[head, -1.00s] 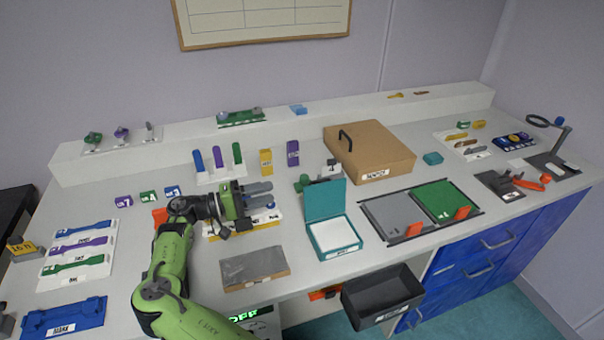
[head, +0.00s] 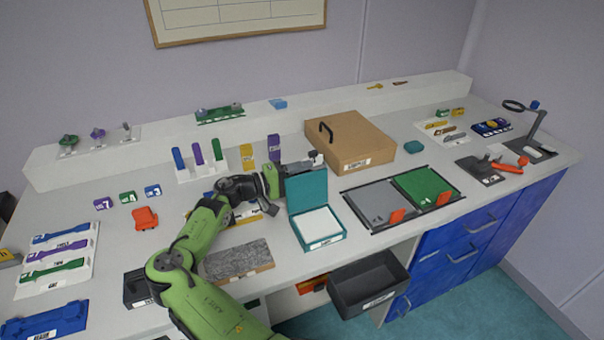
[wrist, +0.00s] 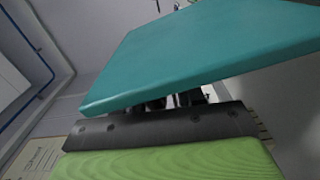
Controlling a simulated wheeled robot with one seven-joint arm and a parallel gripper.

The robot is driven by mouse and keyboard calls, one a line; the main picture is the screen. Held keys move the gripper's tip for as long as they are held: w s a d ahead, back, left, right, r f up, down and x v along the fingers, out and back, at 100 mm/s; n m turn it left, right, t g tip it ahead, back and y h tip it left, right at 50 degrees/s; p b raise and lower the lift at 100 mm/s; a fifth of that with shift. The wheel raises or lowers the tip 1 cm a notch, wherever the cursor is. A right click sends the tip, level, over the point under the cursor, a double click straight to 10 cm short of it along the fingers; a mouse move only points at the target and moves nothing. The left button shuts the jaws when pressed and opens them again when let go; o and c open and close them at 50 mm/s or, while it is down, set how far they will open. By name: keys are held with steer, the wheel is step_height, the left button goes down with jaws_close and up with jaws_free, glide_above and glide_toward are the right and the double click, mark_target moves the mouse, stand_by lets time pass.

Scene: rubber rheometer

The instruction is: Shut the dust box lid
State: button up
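The dust box, a teal box (head: 321,242) with a white inside, stands at the middle front of the bench. Its teal lid (head: 307,192) is open and stands up at the back edge. My gripper (head: 297,168) is at the lid's upper left, just behind it, and partly hidden by it. In the wrist view the lid (wrist: 205,48) fills the upper middle, close beyond a dark bar and a green part of my gripper (wrist: 165,160). I cannot tell whether they touch. The finger opening is hidden.
A tan case (head: 352,143) with a black handle stands behind and right of the box. A grey and green panel pair (head: 378,204) lies to the right. A speckled slab (head: 238,260) lies left front. A black open bin (head: 368,284) hangs below the bench edge.

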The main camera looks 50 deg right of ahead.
jaws_close()
steer(key=shift+f, duration=0.1)
